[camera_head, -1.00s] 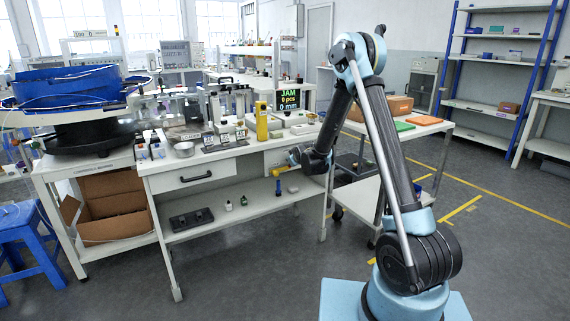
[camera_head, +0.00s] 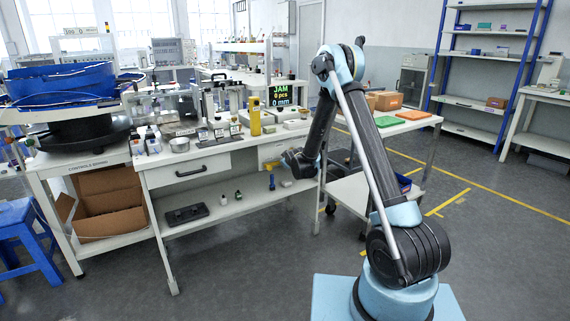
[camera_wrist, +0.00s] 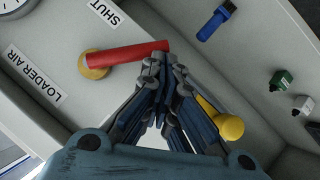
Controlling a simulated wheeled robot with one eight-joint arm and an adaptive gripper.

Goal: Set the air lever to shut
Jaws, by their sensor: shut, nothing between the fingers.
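The air lever (camera_wrist: 130,54) is a red bar on a round brass pivot (camera_wrist: 94,64), on a pale panel in the wrist view. It points right, slightly up, from the pivot. A "SHUT" label (camera_wrist: 105,10) is above the pivot and a "LOADER AIR" label (camera_wrist: 35,76) is to its left. My gripper (camera_wrist: 164,66) is shut and empty, its fingertips at the free end of the red bar. I cannot tell whether they touch it. In the head view, my gripper (camera_head: 287,160) is at the bench front below the worktop; the lever is not discernible there.
A yellow knob-like piece (camera_wrist: 228,127) is partly behind my fingers. In the head view, a bench drawer (camera_head: 190,171) is left of my gripper. The floor in front is clear.

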